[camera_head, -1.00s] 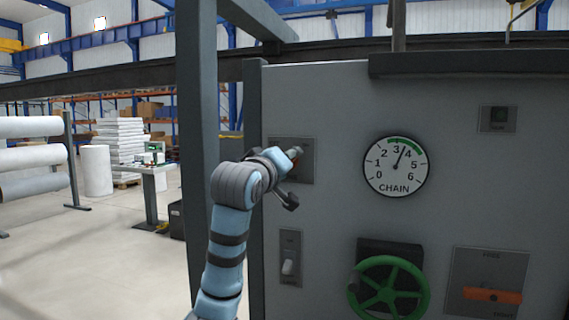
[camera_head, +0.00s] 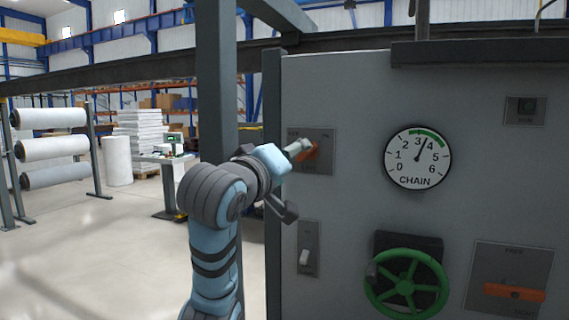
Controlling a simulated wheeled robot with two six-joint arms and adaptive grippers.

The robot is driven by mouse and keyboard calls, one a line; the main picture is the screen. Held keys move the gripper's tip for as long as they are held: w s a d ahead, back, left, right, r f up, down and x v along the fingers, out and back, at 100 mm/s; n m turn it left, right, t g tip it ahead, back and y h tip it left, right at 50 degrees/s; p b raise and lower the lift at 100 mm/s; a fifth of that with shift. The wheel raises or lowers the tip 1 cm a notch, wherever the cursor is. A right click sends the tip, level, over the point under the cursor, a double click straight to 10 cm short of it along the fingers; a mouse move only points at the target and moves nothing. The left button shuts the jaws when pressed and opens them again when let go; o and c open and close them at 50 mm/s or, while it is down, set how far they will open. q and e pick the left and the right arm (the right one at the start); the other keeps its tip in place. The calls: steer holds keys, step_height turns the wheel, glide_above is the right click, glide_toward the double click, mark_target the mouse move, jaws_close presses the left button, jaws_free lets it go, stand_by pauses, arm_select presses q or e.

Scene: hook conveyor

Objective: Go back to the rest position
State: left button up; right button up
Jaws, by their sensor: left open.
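My left arm rises from the bottom. Its left gripper (camera_head: 297,180) is open in front of the left edge of the grey control panel (camera_head: 345,95). One finger points up right over a plate with an orange switch (camera_head: 312,152); the other hangs lower. Nothing shows between the fingers, and I cannot tell whether the upper finger touches the switch. My right gripper is out of view.
The panel carries a CHAIN gauge (camera_head: 418,158) reading between 3 and 4, a green handwheel (camera_head: 405,284), a white toggle (camera_head: 304,257) and an orange lever (camera_head: 515,292). A grey post (camera_head: 216,80) stands behind my arm. Open floor lies at left.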

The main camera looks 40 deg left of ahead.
arm_select(q)
steer(key=shift+s+d, duration=0.25)
steer(key=shift+s, duration=0.45)
steer(key=shift+f, duration=0.1)
